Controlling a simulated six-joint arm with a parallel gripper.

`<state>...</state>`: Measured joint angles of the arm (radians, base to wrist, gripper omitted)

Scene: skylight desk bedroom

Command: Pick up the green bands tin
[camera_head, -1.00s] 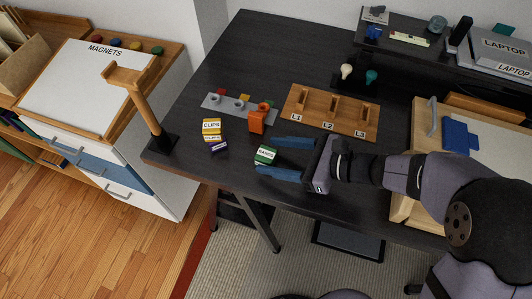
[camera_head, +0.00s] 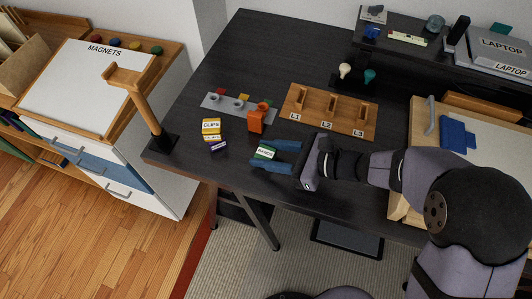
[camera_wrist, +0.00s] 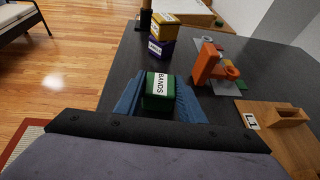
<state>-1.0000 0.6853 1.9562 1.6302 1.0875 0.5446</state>
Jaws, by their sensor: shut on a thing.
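The green bands tin (camera_head: 265,153) has a white BANDS label and sits at the front of the dark desk. In the wrist view the tin (camera_wrist: 159,91) stands between the two blue fingers. My gripper (camera_head: 270,156) reaches in from the right and is shut on the tin, one finger on each side. In the wrist view my gripper (camera_wrist: 158,97) shows both fingers against the tin's sides. The tin looks to be at desk level; I cannot tell if it is lifted.
A yellow clips tin (camera_head: 211,127) on a purple one (camera_head: 219,146) stands left of the tin. An orange object (camera_head: 256,120) and a grey plate with pegs (camera_head: 225,103) lie behind. A wooden L1–L3 board (camera_head: 330,112) is behind my gripper. A wooden stand (camera_head: 146,105) rises at the desk's left edge.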

